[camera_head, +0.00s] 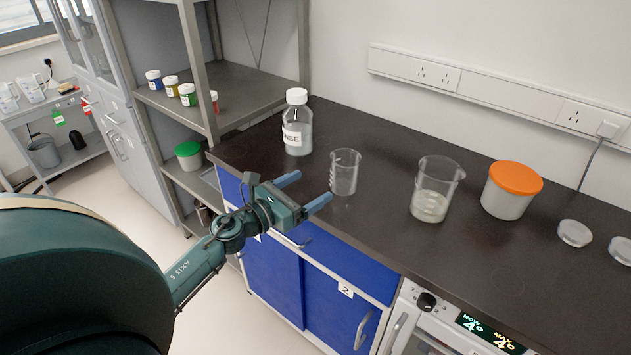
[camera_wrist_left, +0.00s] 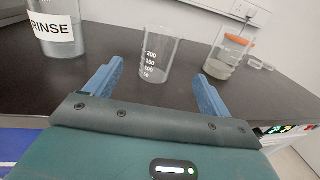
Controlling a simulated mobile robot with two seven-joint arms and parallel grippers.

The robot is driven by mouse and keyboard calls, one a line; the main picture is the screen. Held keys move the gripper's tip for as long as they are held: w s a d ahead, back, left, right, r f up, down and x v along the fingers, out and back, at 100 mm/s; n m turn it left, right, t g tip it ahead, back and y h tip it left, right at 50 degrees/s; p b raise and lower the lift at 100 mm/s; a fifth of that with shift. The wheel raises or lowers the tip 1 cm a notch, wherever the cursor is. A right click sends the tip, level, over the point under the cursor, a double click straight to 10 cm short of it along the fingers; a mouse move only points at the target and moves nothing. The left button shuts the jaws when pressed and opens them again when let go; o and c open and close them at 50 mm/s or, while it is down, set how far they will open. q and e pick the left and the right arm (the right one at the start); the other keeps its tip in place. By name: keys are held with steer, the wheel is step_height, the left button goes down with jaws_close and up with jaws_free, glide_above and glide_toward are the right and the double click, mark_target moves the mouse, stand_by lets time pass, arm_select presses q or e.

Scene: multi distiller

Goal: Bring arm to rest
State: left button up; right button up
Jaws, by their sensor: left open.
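My left gripper (camera_head: 304,190) reaches in from the left at the front edge of the dark bench. Its two blue fingers are apart with nothing between them; they also show in the left wrist view (camera_wrist_left: 158,88). An empty glass beaker (camera_head: 344,172) stands upright on the bench just beyond the fingertips, apart from them. In the left wrist view the beaker (camera_wrist_left: 158,55) stands ahead of the gap between the fingers. My right gripper is not in view.
On the bench (camera_head: 392,228) stand a RINSE bottle (camera_head: 297,125), a beaker with pale contents (camera_head: 432,200), an orange-lidded tub (camera_head: 510,192) and small glass dishes (camera_head: 574,233). A shelf rack (camera_head: 240,88) with small jars stands left. Open floor lies in front of the blue cabinets (camera_head: 340,300).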

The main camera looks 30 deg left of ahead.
arm_select(q)
steer(key=s+d+f+m+g+y, duration=0.2)
steer(key=s+d+f+m+g, duration=0.15)
steer(key=s+m, duration=0.7)
steer(key=s+d+f+m+g+y, duration=0.1)
steer(key=s+d+f+m+g, duration=0.35)
steer(key=m, duration=0.85)
steer(key=s+d+f+m+g+y, duration=0.15)
steer(key=s+d+m+g, duration=0.35)
steer(key=s+m, duration=0.7)
steer(key=w+d+f+t+h+p, duration=0.2)
steer(key=w+d+f+t+h, duration=0.1)
steer(key=w+d+f+t, duration=0.1)
steer(key=shift+w+d+t, duration=0.8)
steer(key=shift+d+t, duration=0.2)
steer(key=shift+d, duration=0.5)
steer(key=shift+m, duration=0.25)
